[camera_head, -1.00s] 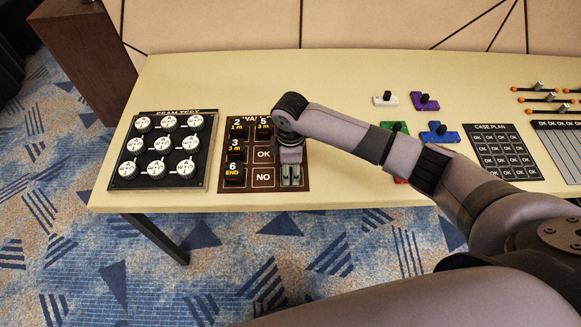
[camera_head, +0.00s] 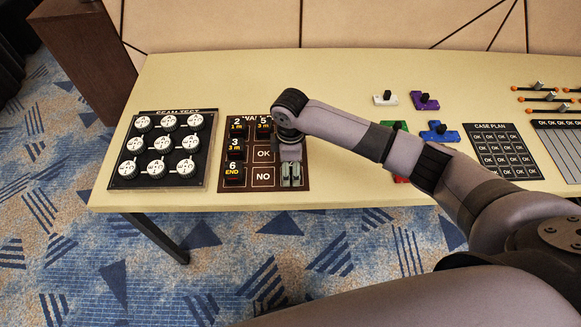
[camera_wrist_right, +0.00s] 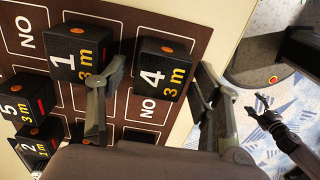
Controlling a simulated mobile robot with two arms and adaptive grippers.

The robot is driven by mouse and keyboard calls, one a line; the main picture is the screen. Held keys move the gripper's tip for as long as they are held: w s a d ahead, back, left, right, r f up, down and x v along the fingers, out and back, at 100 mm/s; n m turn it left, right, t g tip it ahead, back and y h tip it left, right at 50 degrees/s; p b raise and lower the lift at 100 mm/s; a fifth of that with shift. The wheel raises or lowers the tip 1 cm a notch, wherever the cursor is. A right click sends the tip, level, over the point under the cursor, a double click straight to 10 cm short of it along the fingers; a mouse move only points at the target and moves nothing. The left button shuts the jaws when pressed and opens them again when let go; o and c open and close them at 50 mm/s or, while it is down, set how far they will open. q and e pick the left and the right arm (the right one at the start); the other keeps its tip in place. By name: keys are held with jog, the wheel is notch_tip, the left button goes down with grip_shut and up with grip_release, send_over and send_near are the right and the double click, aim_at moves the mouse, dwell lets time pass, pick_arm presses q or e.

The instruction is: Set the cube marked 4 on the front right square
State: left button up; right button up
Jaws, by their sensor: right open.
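The cube marked 4 (camera_wrist_right: 163,68) is black with an orange dot and "3 m" on it. In the right wrist view it sits at the front right of the brown board (camera_head: 263,201), covering the square under it, with a "NO" square (camera_wrist_right: 147,109) beside it. My right gripper (camera_wrist_right: 166,75) is open, with one finger on each side of this cube and gaps showing. In the head view my right gripper (camera_head: 290,175) is low over the board's front right and hides the cube.
The cube marked 1 (camera_wrist_right: 80,50) stands close behind, by one finger. Cubes marked 5 (camera_head: 265,131), 2 (camera_head: 237,130), 3 (camera_head: 235,149) and 6 (camera_head: 233,174) also stand on the board. A dial panel (camera_head: 160,150) lies to the left. The table's front edge is near.

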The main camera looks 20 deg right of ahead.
notch_tip(320, 180, up, 11)
jog(key=shift+r, duration=0.2)
dwell(0.5)
jog(key=s+a+f+m+t+y, duration=0.1)
jog(key=s+a+f+m+y, duration=0.1)
jog(key=s+a+f, duration=0.3)
jog(key=s+a+f+m+t+y, duration=0.1)
jog(key=s+a+f+m, duration=0.15)
jog(key=s, duration=0.55)
jog(key=s+d+f+m+t+h, duration=0.1)
jog(key=s+d+m+t+h, duration=0.15)
jog(key=s+d+m, duration=0.85)
notch_tip(320, 180, down, 26)
jog(key=s+d+n+g, duration=0.2)
jog(key=n, duration=0.1)
jog(key=s+d+f+g, duration=0.1)
jog(key=s+d+f, duration=0.2)
jog(key=s+f, duration=1.3)
jog(key=shift+s+f, duration=0.2)
jog(key=shift+s, duration=0.35)
